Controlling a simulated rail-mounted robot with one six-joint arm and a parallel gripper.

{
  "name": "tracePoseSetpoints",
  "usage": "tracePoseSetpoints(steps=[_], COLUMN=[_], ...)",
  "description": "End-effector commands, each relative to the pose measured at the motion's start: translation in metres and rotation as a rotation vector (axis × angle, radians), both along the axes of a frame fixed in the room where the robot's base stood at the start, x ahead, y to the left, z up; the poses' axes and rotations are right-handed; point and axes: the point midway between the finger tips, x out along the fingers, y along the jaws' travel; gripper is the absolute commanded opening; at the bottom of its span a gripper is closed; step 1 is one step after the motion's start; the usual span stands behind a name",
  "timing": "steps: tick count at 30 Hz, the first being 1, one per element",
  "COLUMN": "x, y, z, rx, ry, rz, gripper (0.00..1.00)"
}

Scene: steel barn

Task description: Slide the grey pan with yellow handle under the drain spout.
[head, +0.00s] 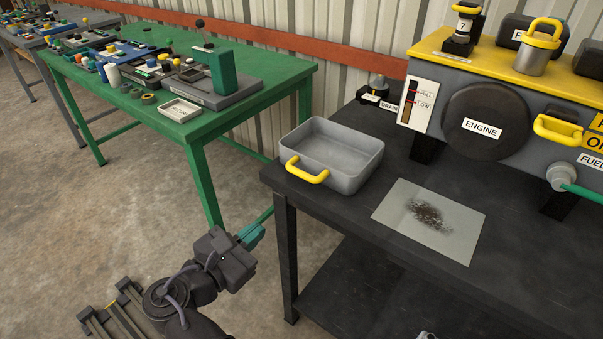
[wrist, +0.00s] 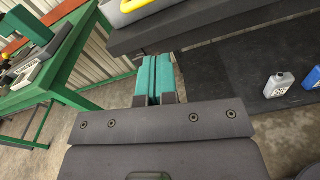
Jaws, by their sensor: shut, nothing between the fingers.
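The grey pan (head: 345,167) with its yellow handle (head: 307,170) sits on the left end of the black bench, its handle facing the front left. The drain spout (head: 376,90), beside a DRAIN label, is at the back of the bench, behind the pan and left of the engine. My gripper (head: 250,236) is shut and empty, in front of the bench and below the pan, apart from it. Its teal fingers (wrist: 155,80) are together in the wrist view.
A stained grey sheet (head: 415,215) lies right of the pan on the black bench (head: 510,265). The engine unit (head: 490,120) stands at the back right. A green table (head: 140,100) with parts is at left. Bottles (wrist: 278,84) stand on the lower shelf.

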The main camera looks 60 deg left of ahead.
Motion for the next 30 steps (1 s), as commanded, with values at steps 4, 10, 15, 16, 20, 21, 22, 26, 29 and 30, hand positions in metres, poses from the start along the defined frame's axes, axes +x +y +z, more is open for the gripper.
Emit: tracePoseSetpoints(steps=[4,10,15,16,20,21,22,26,29,30], x=[0.000,0.004,0.024,0.030,0.057,0.065,0.072,0.098,0.114,0.120], y=[0.001,0.002,0.010,0.012,0.022,0.025,0.028,0.038,0.044,0.046], z=[0.007,0.007,0.007,0.007,0.007,0.007,0.007,0.006,0.006,0.006], rx=[-0.153,-0.179,-0.178,-0.178,-0.177,-0.177,-0.177,-0.176,-0.177,-0.177], ry=[-0.110,-0.117,-0.115,-0.114,-0.114,-0.114,-0.114,-0.114,-0.113,-0.113], rz=[0.013,0.012,0.009,0.009,0.008,0.009,0.008,0.009,0.009,0.009], gripper=[0.00,0.00,0.00,0.00,0.00,0.00,0.00,0.00,0.00,0.00])
